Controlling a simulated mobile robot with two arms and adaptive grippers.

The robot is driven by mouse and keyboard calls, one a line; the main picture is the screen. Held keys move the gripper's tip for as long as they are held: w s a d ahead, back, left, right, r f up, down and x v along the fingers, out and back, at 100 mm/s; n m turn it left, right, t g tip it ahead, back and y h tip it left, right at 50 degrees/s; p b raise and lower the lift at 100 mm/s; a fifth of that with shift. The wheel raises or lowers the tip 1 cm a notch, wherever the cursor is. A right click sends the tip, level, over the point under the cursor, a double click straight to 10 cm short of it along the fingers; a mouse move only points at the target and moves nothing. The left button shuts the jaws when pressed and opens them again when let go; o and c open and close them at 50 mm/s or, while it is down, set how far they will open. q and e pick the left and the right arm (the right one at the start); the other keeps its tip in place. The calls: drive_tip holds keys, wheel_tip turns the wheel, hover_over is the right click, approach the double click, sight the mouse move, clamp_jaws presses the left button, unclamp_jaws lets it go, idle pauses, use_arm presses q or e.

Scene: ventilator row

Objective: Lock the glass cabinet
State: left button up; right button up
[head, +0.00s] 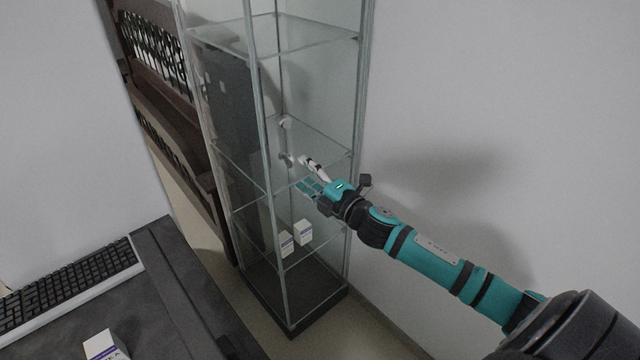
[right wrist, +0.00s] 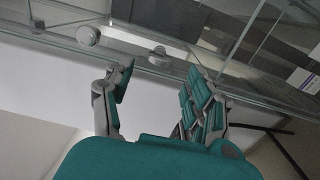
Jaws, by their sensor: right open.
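The glass cabinet (head: 262,75) stands tall and narrow against the wall in the head view, with clear panes and glass shelves. A round knob (head: 285,123) and a small grey fitting (head: 286,160) sit on its front at mid height. In the right wrist view, the round knob (right wrist: 88,35) and the grey fitting (right wrist: 158,57) show just beyond the fingers. I cannot tell whether the fitting is turned to locked. My right gripper (head: 309,176) is open and empty in front of the fitting, its fingertips (right wrist: 158,76) apart. My left gripper is out of view.
White boxes (head: 303,232) stand on a low cabinet shelf. A dark desk (head: 180,290) with a keyboard (head: 70,285) and a white box (head: 103,346) is at lower left. A dark wooden bench (head: 165,100) stands behind the cabinet. The wall (head: 500,100) is bare at right.

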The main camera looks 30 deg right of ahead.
drive_tip(key=shift+s+d, duration=0.2)
drive_tip(key=shift+s, duration=1.1)
drive_tip(key=shift+s+d, duration=0.15)
drive_tip(key=shift+s, duration=1.1)
drive_tip(key=s+d+f+m+g+h, duration=0.2)
drive_tip(key=d+f+m, duration=0.1)
drive_tip(key=f, duration=0.8)
drive_tip(key=s+d+f+m+g+h, duration=0.2)
drive_tip(key=f+m, duration=0.2)
drive_tip(key=f, duration=0.8)
drive_tip(key=s+f+m+g, duration=0.2)
drive_tip(key=s+f, duration=0.3)
drive_tip(key=f, duration=0.4)
drive_tip(key=s+f+m+g, duration=0.25)
drive_tip(key=s+f, duration=0.25)
drive_tip(key=f, duration=0.3)
drive_tip(key=s+a+f+m+g, duration=0.2)
drive_tip(key=s+a+f, duration=0.3)
drive_tip(key=s, duration=0.6)
drive_tip(key=s+a+f+m+g+y, duration=0.1)
drive_tip(key=s+a+f+m+g, duration=0.1)
drive_tip(key=s+a+f, duration=0.3)
drive_tip(key=s+a+f+m+g, duration=0.2)
drive_tip(key=s+a+f+g, duration=0.2)
drive_tip(key=s+f, duration=0.6)
drive_tip(key=s+a, duration=0.1)
drive_tip(key=s, duration=0.6)
drive_tip(key=shift+s+a, duration=0.25)
